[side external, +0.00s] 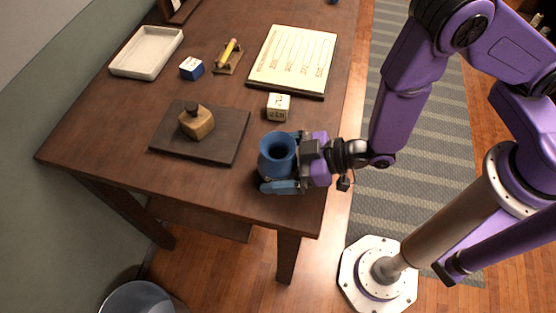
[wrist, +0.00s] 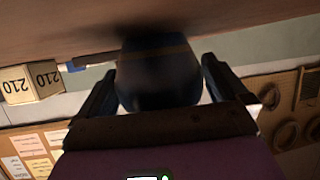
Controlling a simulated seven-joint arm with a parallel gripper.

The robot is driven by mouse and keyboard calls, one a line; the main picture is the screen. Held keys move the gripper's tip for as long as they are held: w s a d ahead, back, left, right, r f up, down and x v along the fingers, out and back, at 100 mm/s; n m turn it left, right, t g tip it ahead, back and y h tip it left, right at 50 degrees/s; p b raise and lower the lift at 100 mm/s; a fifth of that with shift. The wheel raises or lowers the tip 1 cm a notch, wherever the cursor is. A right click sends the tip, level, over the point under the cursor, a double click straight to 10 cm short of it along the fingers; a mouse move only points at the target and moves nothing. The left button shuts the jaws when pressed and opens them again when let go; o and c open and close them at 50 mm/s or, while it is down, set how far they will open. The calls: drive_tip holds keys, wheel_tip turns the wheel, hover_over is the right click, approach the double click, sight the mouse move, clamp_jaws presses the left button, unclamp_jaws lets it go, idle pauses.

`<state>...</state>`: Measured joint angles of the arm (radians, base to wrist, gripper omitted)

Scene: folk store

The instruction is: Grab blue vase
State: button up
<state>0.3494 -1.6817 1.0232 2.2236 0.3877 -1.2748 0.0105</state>
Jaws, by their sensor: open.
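The blue vase (side external: 276,157) stands upright near the right edge of the wooden table. It also shows as a dark rounded body in the wrist view (wrist: 158,80), where the picture is upside down. My gripper (side external: 281,162) reaches in from the right, with its blue-grey fingers on either side of the vase. In the wrist view my gripper (wrist: 157,85) has one finger left and one right of the vase, apart from each other. The jaws are open around it. Whether a finger touches the vase is hard to tell.
A cream block (side external: 278,107) sits just beyond the vase. A dark board (side external: 230,135) with a wooden bottle (side external: 196,122) lies to the left. A paper board (side external: 292,60), blue block (side external: 192,68), yellow item on a stand (side external: 228,56) and white tray (side external: 146,52) lie farther back.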

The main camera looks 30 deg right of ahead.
drive_tip(key=shift+c, duration=0.3)
drive_tip(key=c, duration=0.9)
drive_tip(key=shift+r, duration=0.15)
